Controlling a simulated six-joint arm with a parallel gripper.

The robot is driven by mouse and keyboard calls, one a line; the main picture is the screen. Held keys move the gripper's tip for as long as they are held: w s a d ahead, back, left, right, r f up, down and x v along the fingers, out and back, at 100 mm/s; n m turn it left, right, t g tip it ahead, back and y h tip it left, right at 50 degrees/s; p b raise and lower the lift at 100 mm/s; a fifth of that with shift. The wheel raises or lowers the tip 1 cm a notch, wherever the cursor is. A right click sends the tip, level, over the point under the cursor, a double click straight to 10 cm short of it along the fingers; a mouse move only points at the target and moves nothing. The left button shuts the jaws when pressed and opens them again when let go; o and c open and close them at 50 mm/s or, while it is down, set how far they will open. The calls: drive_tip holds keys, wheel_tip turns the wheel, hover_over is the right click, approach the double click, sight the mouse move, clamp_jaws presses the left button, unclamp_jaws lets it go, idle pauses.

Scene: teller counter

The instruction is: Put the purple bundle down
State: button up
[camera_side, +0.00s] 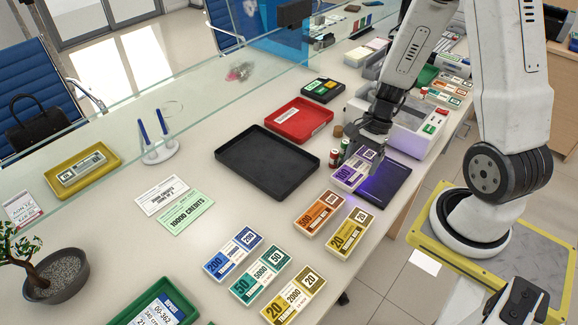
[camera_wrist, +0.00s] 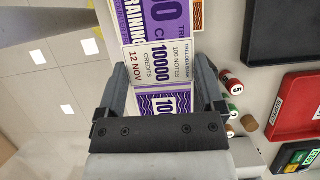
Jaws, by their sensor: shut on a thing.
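The purple bundle (camera_side: 349,175), with a white paper band reading 10000, is between the two fingers of my gripper (camera_side: 359,158). In the wrist view the fingers stand on both long sides of the bundle (camera_wrist: 158,64), and my gripper (camera_wrist: 162,85) is shut on it. In the side view it is low over the counter, beside the left edge of a dark flat pad (camera_side: 388,186) with a purple glow. I cannot tell whether its underside touches anything.
An orange bundle (camera_side: 320,212) and a yellow bundle (camera_side: 350,232) lie just in front. Small rolls (camera_side: 334,158) stand close left. An empty black tray (camera_side: 268,192) and a red tray (camera_side: 300,108) lie further left and behind. A white machine (camera_side: 415,130) stands behind right.

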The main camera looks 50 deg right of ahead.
drive_tip(key=s+d, duration=0.2)
drive_tip(key=s, duration=0.5)
drive_tip(key=s+d+r, duration=0.1)
drive_tip(key=s+d, duration=0.2)
drive_tip(key=s, duration=0.4)
drive_tip(key=shift+s+d, duration=0.35)
drive_tip(key=shift+s, duration=0.05)
drive_tip(key=w+d+f, duration=0.2)
drive_tip(key=w, duration=0.1)
drive_tip(key=w+d+f, duration=0.2)
drive_tip(key=w+f, duration=0.1)
drive_tip(key=w, duration=0.1)
drive_tip(key=w+d+f, duration=0.3)
drive_tip(key=shift+w+f, duration=0.2)
drive_tip(key=shift+w+d+f, duration=0.3)
drive_tip(key=shift+w+f, duration=0.05)
drive_tip(key=shift+f, duration=0.1)
